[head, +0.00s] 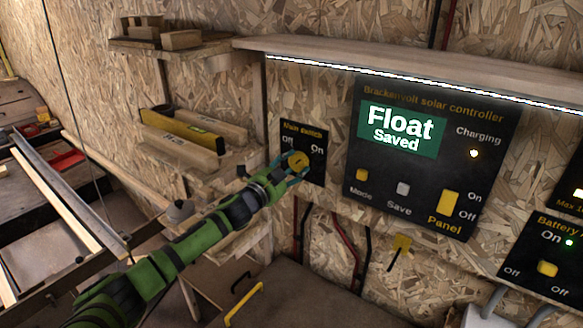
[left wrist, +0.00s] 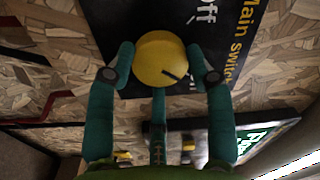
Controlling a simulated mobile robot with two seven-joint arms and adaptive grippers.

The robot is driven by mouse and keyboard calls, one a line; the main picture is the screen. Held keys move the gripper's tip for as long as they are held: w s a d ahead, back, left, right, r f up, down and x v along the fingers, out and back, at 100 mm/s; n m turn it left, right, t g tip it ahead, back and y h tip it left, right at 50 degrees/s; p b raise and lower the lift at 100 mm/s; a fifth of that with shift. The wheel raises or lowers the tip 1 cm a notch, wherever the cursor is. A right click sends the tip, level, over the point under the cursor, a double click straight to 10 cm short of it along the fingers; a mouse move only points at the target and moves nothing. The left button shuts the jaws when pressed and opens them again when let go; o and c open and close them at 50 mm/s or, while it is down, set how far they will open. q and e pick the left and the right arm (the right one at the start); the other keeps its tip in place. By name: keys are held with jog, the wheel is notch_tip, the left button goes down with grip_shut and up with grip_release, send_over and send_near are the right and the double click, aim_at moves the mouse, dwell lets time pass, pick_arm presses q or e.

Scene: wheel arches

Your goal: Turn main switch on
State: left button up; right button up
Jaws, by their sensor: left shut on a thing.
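The black main switch plate (head: 318,172) is on the chipboard wall, left of the solar controller, with "Off" at left and "On" at right. Its round yellow knob (head: 299,160) is between the teal fingers of my left gripper (head: 295,168). In the left wrist view, the fingers of that gripper (left wrist: 162,75) are shut on the knob (left wrist: 158,52) from both sides. A dark mark on the knob's face points to the lower right in that view, away from the visible "Off" label. The "On" label is hidden there. My right gripper is not in view.
The solar controller (head: 385,195) at right reads "Float Saved" and has several buttons and a lit charging lamp. A wooden shelf (head: 400,65) juts out above it. Small shelves with wood blocks and a yellow level (head: 182,130) are left of the switch. Cables hang below.

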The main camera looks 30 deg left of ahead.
pick_arm(q)
jog(key=shift+d+r+m, duration=0.1)
jog(key=shift+r+m, duration=0.25)
jog(key=shift+m, duration=0.25)
jog(key=o, duration=1.1)
jog(key=shift+o, duration=0.4)
jog(key=shift+d+f, duration=0.1)
jog(key=shift+d, duration=0.05)
jog(key=shift+f, duration=0.1)
jog(key=shift+s+f, duration=0.1)
jog(key=shift+s+a, duration=0.2)
jog(key=shift+s, duration=0.1)
jog(key=s+a, duration=0.1)
jog(key=s, duration=1)
jog(key=shift+a, duration=0.15)
jog(key=shift+f, duration=0.1)
